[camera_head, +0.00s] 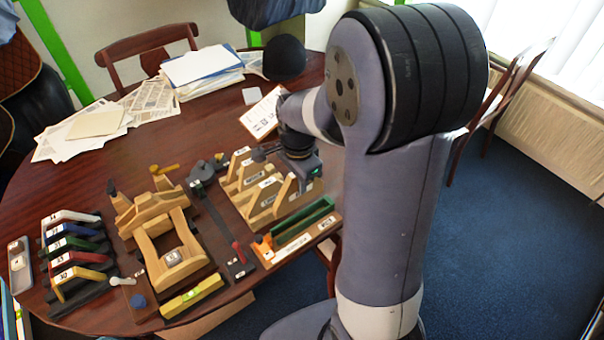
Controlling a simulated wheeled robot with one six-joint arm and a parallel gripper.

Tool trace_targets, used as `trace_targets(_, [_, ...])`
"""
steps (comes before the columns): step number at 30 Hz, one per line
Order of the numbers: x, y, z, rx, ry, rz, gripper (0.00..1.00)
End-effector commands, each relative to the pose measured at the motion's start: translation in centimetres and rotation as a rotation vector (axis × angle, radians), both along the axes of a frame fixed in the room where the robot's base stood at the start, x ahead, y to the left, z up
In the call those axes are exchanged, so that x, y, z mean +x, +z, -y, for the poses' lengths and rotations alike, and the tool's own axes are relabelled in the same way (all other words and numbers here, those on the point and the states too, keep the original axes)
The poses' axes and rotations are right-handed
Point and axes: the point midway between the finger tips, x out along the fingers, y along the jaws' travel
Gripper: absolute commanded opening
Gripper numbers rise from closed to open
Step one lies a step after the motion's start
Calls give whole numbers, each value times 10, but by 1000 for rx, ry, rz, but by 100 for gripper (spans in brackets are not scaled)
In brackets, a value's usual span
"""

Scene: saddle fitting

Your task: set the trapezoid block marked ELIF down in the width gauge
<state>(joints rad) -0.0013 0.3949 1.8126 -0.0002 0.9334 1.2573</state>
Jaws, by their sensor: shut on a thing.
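My gripper (302,182) is over the right part of a pale wooden rack (250,210) with upright slanted pieces and white labels. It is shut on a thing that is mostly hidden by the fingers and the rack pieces. I cannot read an ELIF mark on it. In front of the rack is a board with a green channel (304,220), an orange piece at its left end and white labels. It looks like the width gauge, but its lettering is too small to be sure. The channel looks empty.
A wooden saddle-like stand (172,262) is left of centre. Several coloured angled pieces (75,245) stand on a dark rack at far left. A dark bar with a red knob (238,250) lies between stand and gauge. Papers (110,120) and a dark cap (285,58) lie at the back.

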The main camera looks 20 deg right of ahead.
Motion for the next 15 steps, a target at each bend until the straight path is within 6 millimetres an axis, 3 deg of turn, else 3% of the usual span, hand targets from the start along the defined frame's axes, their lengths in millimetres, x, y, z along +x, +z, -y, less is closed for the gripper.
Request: trace_targets(15, [0,-51,0,0,-1,-1,0])
